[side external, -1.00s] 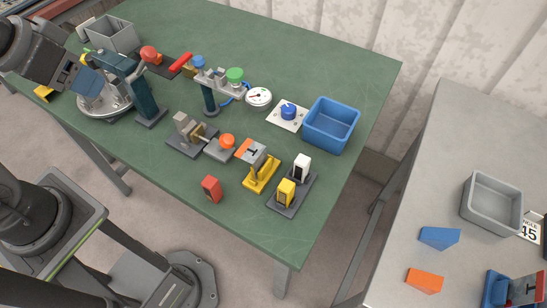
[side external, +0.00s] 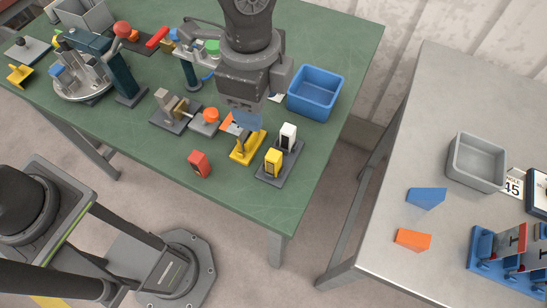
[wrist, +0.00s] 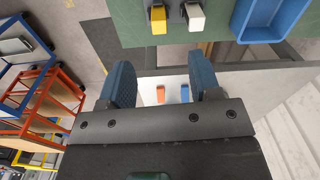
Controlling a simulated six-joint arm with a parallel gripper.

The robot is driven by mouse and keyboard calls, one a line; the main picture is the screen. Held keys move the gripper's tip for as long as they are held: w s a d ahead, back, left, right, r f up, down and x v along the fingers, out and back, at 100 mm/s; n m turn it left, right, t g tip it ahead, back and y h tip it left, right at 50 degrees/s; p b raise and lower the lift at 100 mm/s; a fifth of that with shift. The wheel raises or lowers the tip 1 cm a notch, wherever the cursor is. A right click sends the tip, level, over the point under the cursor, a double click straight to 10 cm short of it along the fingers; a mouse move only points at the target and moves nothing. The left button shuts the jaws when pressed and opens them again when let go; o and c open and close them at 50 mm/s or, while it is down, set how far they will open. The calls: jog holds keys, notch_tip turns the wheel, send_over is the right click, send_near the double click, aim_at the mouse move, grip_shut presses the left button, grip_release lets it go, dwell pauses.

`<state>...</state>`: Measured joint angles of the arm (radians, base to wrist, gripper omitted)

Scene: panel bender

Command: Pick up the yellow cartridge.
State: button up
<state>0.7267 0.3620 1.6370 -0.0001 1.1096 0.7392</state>
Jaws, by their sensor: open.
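The yellow cartridge (side external: 273,162) stands upright in a dark holder (side external: 266,178) near the front right of the green table. It also shows at the top of the wrist view (wrist: 158,21). A white cartridge (side external: 288,136) stands beside it in the same holder; the wrist view shows it (wrist: 195,17) to the right of the yellow one. My gripper (wrist: 163,82) is open and empty, its two blue fingers well apart. In the side view it is above the table, up and left of the yellow cartridge, and not touching it.
A yellow stand (side external: 247,149) is just left of the holder. A red block (side external: 199,164) lies farther left. A blue bin (side external: 316,93) stands behind the holder. A grey table (side external: 385,215) at the right carries a grey bin (side external: 477,162) and wedges.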

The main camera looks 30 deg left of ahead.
aim_at(273, 154)
jog(key=shift+m, duration=0.6)
jog(key=d+f, duration=0.1)
jog(key=f, duration=0.5)
jog(key=d+f, duration=0.1)
jog(key=f, duration=0.2)
jog(key=shift+s+d+f, duration=0.3)
jog(key=shift+s+f, duration=0.05)
jog(key=shift+w+f, duration=0.2)
jog(key=shift+f, duration=1.3)
jog(key=shift+w+f, duration=0.15)
jog(key=shift+f, duration=1.3)
jog(key=c, duration=0.9)
